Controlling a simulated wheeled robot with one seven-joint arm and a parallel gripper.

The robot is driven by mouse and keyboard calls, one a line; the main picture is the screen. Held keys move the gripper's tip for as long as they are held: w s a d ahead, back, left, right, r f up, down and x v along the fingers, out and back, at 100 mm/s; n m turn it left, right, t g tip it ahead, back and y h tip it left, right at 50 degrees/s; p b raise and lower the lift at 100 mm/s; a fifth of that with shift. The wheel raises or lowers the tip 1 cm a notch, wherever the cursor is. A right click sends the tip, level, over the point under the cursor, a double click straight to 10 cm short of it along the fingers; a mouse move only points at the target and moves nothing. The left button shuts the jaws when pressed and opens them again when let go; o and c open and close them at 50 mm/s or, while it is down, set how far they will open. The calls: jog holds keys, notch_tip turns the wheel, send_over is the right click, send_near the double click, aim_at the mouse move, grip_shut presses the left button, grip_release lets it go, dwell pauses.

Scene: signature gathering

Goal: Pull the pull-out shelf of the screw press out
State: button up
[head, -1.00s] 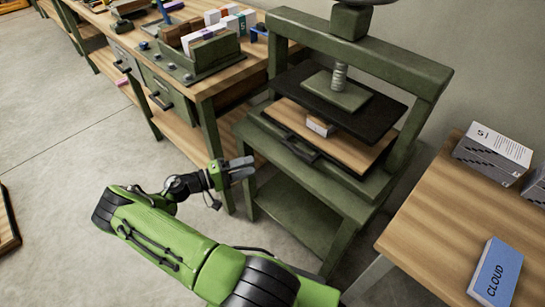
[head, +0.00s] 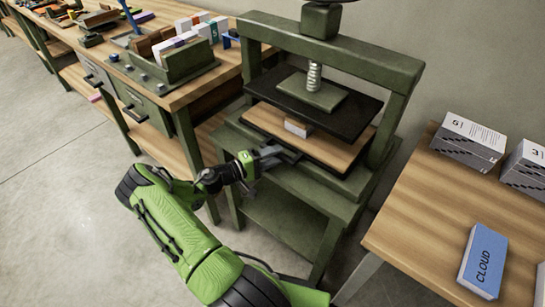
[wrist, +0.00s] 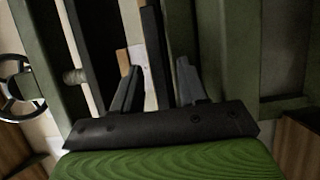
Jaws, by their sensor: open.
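The green screw press (head: 385,72) stands against the wall. Its pull-out shelf (head: 345,155), a wooden board in a dark frame, lies under the black pressing plate (head: 345,115). A small pale block (head: 297,128) lies on the shelf. My gripper (head: 284,153) is open at the shelf's front edge, over the area of its dark handle, which it mostly hides. In the wrist view, my gripper's fingers (wrist: 157,70) lie on either side of the dark front strip of the shelf (wrist: 152,40). I cannot tell whether they touch it.
A wooden workbench (head: 205,85) with drawers and a rack of boxes stands left of the press. A wooden table (head: 405,215) at the right carries a blue "CLOUD" box (head: 484,262) and grey-white boxes (head: 468,140). The floor in front of the bench is clear.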

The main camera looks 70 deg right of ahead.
jog(key=shift+c, duration=0.4)
grip_shut()
jog(key=w+a, duration=0.4)
jog(key=a, duration=0.7)
jog(key=w+a, duration=0.5)
jog(key=a, duration=0.6)
jog(key=shift+w, duration=0.25)
jog(key=shift+o, duration=0.4)
grip_release()
jog(key=shift+d, duration=0.1)
